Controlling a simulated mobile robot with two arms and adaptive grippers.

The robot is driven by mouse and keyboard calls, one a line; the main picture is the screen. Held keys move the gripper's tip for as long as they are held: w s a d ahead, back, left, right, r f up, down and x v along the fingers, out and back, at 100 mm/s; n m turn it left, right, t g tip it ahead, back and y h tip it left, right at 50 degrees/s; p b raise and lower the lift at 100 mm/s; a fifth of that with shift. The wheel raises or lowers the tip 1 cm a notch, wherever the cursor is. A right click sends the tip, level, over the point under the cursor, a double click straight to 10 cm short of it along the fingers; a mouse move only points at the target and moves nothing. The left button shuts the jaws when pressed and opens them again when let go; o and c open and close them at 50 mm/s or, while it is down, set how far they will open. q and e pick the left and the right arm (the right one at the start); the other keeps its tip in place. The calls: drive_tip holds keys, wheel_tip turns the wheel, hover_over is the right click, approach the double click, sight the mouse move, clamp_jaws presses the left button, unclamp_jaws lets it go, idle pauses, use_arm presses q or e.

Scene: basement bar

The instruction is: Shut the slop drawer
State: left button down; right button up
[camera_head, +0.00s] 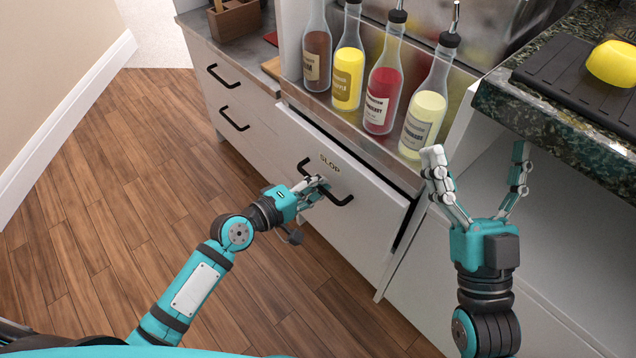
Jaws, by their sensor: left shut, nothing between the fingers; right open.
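The slop drawer (358,222) is a white front marked SLOP with a black bar handle (343,201). It stands a little proud of the cabinet, with a dark gap along its top and right edges. My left gripper (323,184) is shut with nothing between its fingers. Its fingertips are at the handle, just below the SLOP label; I cannot tell whether they touch it. My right gripper (480,165) is open and empty, raised to the right of the drawer, near the bottles and the counter edge.
Several bottles with pourers, such as a yellow one (426,108), stand on a metal ledge above the drawer. A dark stone counter (512,98) with a black mat and a yellow object juts out at right. Other drawers (238,98) are at left. The wood floor is clear.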

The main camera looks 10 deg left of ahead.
sight(329, 176)
use_arm(q)
drive_tip(key=shift+w+d, duration=0.1)
drive_tip(key=x, duration=0.2)
drive_tip(key=p+x, duration=0.1)
drive_tip(key=shift+w+d+r, duration=0.3)
drive_tip(key=shift+w+r, duration=0.05)
use_arm(e)
drive_tip(key=shift+w+f+g, duration=0.45)
drive_tip(key=shift+f+g, duration=0.05)
drive_tip(key=shift+f, duration=0.15)
drive_tip(key=shift+w+f+g, duration=0.4)
drive_tip(key=shift+f+g, duration=0.1)
drive_tip(key=shift+f, duration=0.1)
use_arm(q)
drive_tip(key=c, duration=2)
unclamp_jaws()
drive_tip(key=shift+f, duration=0.1)
use_arm(e)
drive_tip(key=shift+w+f+h, duration=0.1)
drive_tip(key=shift+f+h, duration=0.05)
drive_tip(key=shift+h, duration=0.15)
use_arm(q)
drive_tip(key=o, duration=0.6)
drive_tip(key=v, duration=1.2)
